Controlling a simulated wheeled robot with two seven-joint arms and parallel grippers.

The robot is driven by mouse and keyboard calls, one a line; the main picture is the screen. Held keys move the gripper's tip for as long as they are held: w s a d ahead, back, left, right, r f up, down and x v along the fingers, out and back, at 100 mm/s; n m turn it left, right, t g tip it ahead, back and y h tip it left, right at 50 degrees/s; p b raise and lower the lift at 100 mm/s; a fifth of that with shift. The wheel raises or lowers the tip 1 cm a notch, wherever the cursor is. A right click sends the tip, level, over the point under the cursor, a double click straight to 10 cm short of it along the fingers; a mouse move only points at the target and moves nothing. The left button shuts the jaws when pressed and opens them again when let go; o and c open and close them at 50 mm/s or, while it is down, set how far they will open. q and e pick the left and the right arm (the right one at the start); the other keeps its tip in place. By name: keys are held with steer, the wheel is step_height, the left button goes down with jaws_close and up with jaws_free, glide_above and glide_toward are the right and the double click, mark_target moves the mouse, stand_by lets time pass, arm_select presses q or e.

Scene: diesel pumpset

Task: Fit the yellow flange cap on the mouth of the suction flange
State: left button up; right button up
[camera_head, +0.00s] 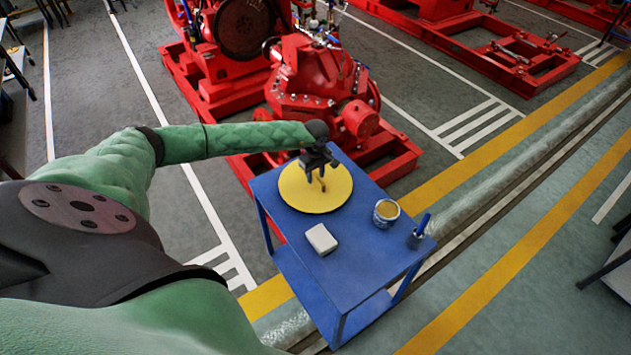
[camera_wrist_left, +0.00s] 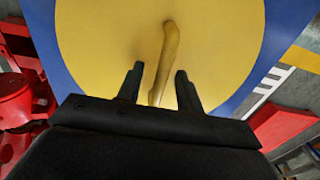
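The yellow flange cap (camera_head: 300,198) is a round disc lying flat on the blue table, with an upright yellow handle at its middle. In the left wrist view the disc (camera_wrist_left: 100,45) fills most of the picture, and its handle (camera_wrist_left: 167,60) stands up between my fingers. My left gripper (camera_head: 318,172) is over the cap. Its two fingers (camera_wrist_left: 159,88) are apart, with a gap on each side of the handle. The red pump (camera_head: 310,85) stands behind the table, with a round red flange (camera_head: 360,118) at its right; I cannot tell if this is the suction flange. My right gripper is out of view.
The blue table (camera_head: 355,275) also holds a white block (camera_head: 321,239), a round tin (camera_head: 386,212) and a small cup with a blue stick (camera_head: 418,233). Red base rails (camera_head: 400,165) lie close behind the table. Open floor lies to the left.

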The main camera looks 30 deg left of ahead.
arm_select(q)
steer(key=shift+f, duration=0.25)
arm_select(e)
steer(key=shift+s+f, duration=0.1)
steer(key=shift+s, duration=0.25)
arm_select(q)
jaws_close()
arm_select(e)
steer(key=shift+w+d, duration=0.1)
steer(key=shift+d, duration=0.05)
